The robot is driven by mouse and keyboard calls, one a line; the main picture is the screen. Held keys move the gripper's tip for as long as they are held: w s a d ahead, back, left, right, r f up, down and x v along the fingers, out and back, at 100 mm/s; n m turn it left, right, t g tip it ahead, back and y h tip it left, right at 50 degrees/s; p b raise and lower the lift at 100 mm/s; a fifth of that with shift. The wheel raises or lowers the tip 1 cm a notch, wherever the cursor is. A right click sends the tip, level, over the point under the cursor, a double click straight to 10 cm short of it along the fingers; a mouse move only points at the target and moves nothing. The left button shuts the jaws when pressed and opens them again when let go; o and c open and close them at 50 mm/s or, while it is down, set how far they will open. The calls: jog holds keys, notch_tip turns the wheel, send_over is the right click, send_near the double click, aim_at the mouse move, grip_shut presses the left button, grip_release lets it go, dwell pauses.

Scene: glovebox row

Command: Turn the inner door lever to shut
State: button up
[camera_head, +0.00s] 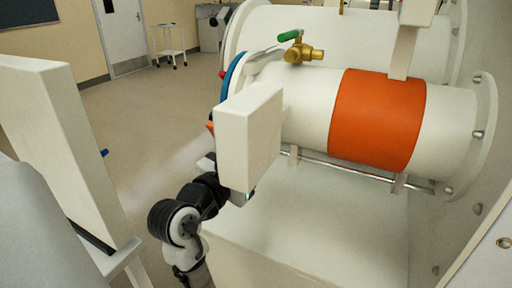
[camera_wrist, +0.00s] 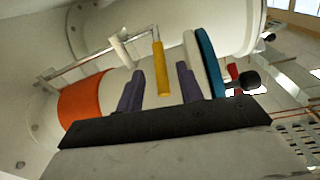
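A lever with a yellow grip (camera_wrist: 161,82) hangs from a metal rod beside the white chamber tube in the wrist view. My gripper (camera_wrist: 159,69) has its two purple-grey fingers apart, one on each side of the yellow grip. A gap shows between the grip and each finger, so neither seems to touch it. In the head view my arm reaches up from below, and my fingertips and the yellow grip are hidden behind a white box. The tube carries an orange band (camera_head: 377,118); its blue-edged round door (camera_head: 233,80) is at the left end.
The white box (camera_head: 249,137) stands close in front of my gripper. A brass valve with a green handle (camera_head: 290,35) sits above the tube. A thin metal rod (camera_head: 345,170) runs below it. A white panel (camera_head: 60,150) stands at left, with open floor beyond.

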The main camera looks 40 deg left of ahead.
jog(key=shift+w+a, duration=0.2)
jog(key=shift+w, duration=1.25)
jog(key=shift+c, duration=0.4)
grip_shut()
